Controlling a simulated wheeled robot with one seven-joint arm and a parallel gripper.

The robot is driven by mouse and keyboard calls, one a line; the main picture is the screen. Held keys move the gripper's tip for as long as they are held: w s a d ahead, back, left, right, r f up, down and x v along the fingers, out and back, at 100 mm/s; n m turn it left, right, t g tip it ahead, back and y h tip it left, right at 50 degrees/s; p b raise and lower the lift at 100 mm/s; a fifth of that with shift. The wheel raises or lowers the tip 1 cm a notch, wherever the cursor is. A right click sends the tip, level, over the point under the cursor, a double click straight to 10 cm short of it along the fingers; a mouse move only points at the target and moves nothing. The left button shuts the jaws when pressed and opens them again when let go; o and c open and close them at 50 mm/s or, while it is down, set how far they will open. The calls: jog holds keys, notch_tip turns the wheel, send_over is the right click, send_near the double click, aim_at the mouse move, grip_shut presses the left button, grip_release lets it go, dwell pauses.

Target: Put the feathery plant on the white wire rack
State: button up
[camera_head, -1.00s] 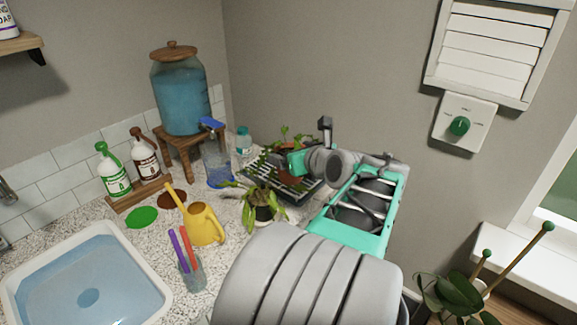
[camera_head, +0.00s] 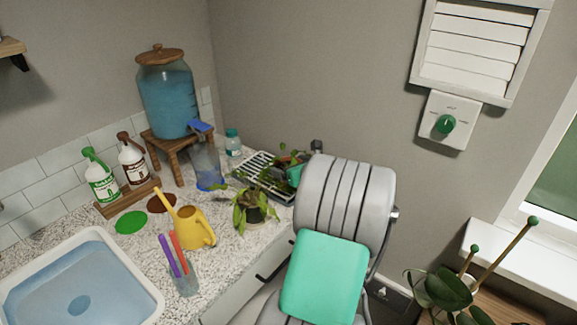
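The white wire rack (camera_head: 256,165) lies over a dark tray at the back of the counter. A plant with small, fine green leaves (camera_head: 271,176) shows at the rack's right part, but its pot is mostly hidden. I cannot tell whether it rests on the rack. A second plant (camera_head: 250,209), with broad drooping leaves in a dark pot, stands on the counter in front of the rack. The teal end of my gripper (camera_head: 295,175) shows beside the fine-leaved plant, on its right. My arm hides the fingers, so their opening and any hold are not visible.
A yellow watering can (camera_head: 195,228), a glass with markers (camera_head: 184,278) and a white basin of water (camera_head: 130,275) stand nearer. A blue-topped jug (camera_head: 206,165) is left of the rack. A leafy plant with stakes (camera_head: 445,288) stands at the lower right.

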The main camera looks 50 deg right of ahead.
jog(key=shift+o, duration=1.1)
jog(key=shift+s, duration=0.15)
jog(key=v, duration=1.1)
jog(key=shift+s+r, duration=0.2)
jog(key=shift+s, duration=0.1)
jog(key=shift+a, duration=0.15)
jog(key=shift+c, duration=0.2)
